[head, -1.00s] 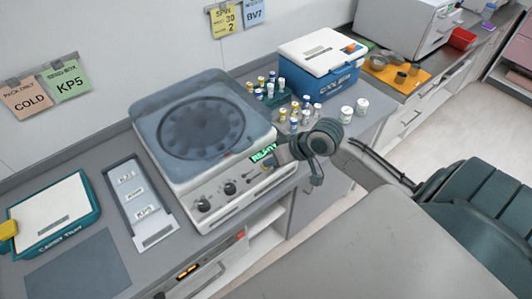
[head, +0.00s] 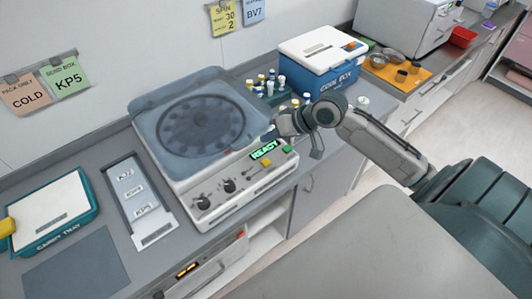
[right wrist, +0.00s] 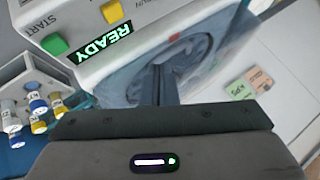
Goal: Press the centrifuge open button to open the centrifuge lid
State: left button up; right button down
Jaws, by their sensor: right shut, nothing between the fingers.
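The centrifuge (head: 178,185) stands on the counter with its bluish see-through lid (head: 160,103) down over the round rotor. Its front panel has dark knobs, a lit green READY display (head: 265,149), a yellow button (head: 265,162) and a green button (head: 287,148). In the right wrist view the green button (right wrist: 54,44) is by the word START; the yellow button's label is not readable. My right gripper (head: 270,133) is shut and empty, above the lid's right front edge by the display. Its fingers (right wrist: 158,86) point toward the lid; contact cannot be told.
Capped vials (head: 282,84) in a rack and a blue cool box (head: 322,67) stand right of the centrifuge. A labelled strip tray (head: 153,233) and a teal-edged tray (head: 50,212) lie left. An orange mat (head: 410,83) with small bowls lies at the back right.

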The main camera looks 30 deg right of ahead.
jog(key=b, duration=0.6)
send_over(270, 163)
notch_tip(270, 163, down, 6)
jog(key=shift+r, duration=0.1)
jog(key=shift+f, duration=0.95)
jog(key=shift+f, duration=0.15)
dwell(0.6)
jog(key=shift+f, duration=0.25)
jog(key=shift+f, duration=0.55)
dwell(0.6)
dwell(0.4)
jog(key=shift+r+p, duration=0.85)
jog(key=shift+r, duration=0.1)
